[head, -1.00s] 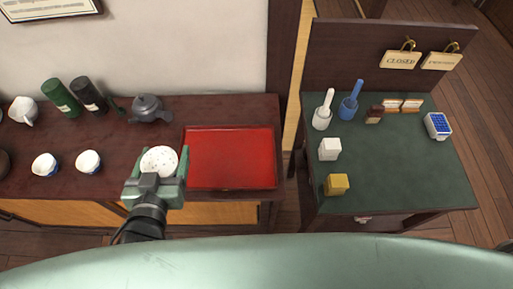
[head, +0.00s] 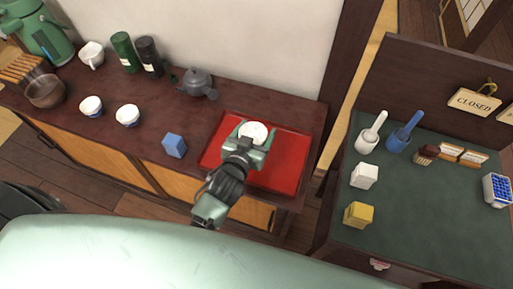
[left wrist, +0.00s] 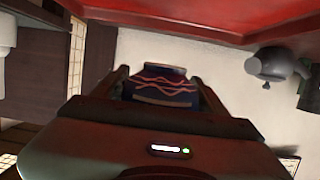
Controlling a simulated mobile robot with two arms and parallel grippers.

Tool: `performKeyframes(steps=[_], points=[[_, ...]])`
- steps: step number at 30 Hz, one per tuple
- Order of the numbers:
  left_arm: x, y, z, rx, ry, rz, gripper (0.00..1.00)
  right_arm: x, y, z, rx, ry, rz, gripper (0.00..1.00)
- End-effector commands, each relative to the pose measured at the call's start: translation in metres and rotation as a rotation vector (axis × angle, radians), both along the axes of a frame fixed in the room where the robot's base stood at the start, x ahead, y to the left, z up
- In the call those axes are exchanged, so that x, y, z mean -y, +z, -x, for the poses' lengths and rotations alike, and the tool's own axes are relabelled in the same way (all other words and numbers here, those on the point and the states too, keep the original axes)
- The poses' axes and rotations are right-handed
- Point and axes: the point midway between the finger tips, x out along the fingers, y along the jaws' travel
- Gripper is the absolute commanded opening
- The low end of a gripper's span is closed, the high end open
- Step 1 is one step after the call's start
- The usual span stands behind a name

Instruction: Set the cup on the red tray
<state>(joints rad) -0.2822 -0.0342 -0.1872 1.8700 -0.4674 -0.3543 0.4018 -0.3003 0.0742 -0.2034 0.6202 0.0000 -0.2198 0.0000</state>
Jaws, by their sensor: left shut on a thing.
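The cup (head: 254,130) shows its pale round top in the head view, between the fingers of my left gripper (head: 250,138). In the left wrist view the cup (left wrist: 163,85) is dark blue with pinkish wavy lines, gripped on both sides by the fingers (left wrist: 165,95). The red tray (head: 289,160) lies on the dark wooden counter; the cup and gripper are over its left-middle part. The tray also fills the top of the left wrist view (left wrist: 200,14). I cannot tell whether the cup touches the tray. My right gripper is not in view.
A blue block (head: 174,146) sits left of the tray. A grey teapot (head: 197,82) stands behind it, and two white-and-blue cups (head: 128,116) (head: 91,106) stand farther left. A green-topped table (head: 420,205) at right holds several small items. The tray's right part is bare.

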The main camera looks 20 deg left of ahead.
Motion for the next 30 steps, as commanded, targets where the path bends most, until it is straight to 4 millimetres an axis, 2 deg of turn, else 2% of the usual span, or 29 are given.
performKeyframes(steps=[1,3,11,16,19,30], points=[[0.000,-0.015,0.000,-0.003,0.001,0.002,0.25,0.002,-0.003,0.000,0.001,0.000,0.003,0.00],[0.000,-0.030,0.000,-0.003,0.002,0.002,0.25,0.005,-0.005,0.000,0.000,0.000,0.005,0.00],[0.000,-0.055,0.000,0.001,0.001,0.002,0.25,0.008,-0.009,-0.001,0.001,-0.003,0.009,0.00],[0.000,-0.081,0.000,-0.001,0.002,0.002,0.25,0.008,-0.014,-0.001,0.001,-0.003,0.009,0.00],[0.000,-0.088,0.000,0.000,0.000,0.001,0.25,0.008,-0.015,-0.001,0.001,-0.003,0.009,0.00],[0.000,-0.092,0.000,0.002,0.000,0.001,0.25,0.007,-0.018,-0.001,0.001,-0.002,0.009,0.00]])
